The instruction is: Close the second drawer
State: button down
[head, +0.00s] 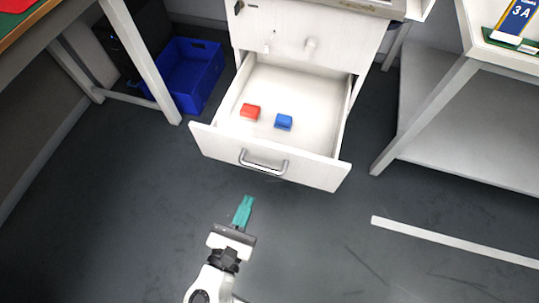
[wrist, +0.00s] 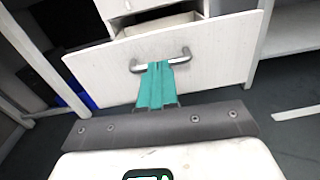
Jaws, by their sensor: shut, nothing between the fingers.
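A white cabinet drawer (head: 318,174) is pulled well out, with a metal bar handle (head: 262,167) on its front. A red block (head: 250,112) and a blue block (head: 284,122) lie inside it. My gripper (head: 247,202), with teal fingers, is shut and empty, in front of and below the handle in the head view. In the wrist view the fingertips (wrist: 157,66) overlap the middle of the handle (wrist: 182,58) on the drawer front (wrist: 225,50). I cannot tell whether they touch it.
The white cabinet (head: 350,35) stands behind the drawer, with a knob above the opening. A blue crate (head: 190,75) sits at left beside a table leg. A white-framed bench (head: 450,100) stands at right. The dark floor in front is clear except for a white strip (head: 455,241).

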jog(key=b, duration=0.4)
send_near(265, 146)
jog(key=shift+n+t, duration=0.3)
jog(key=shift+n, duration=0.1)
jog(key=x, duration=0.5)
jog(key=shift+w+d+f, duration=0.1)
jog(key=shift+d+f, duration=0.05)
jog(key=shift+f, duration=0.25)
jog(key=shift+w+d+r+b, duration=0.1)
jog(key=shift+w+d+b, duration=0.15)
jog(key=shift+w, duration=0.4)
jog(key=shift+w, duration=0.1)
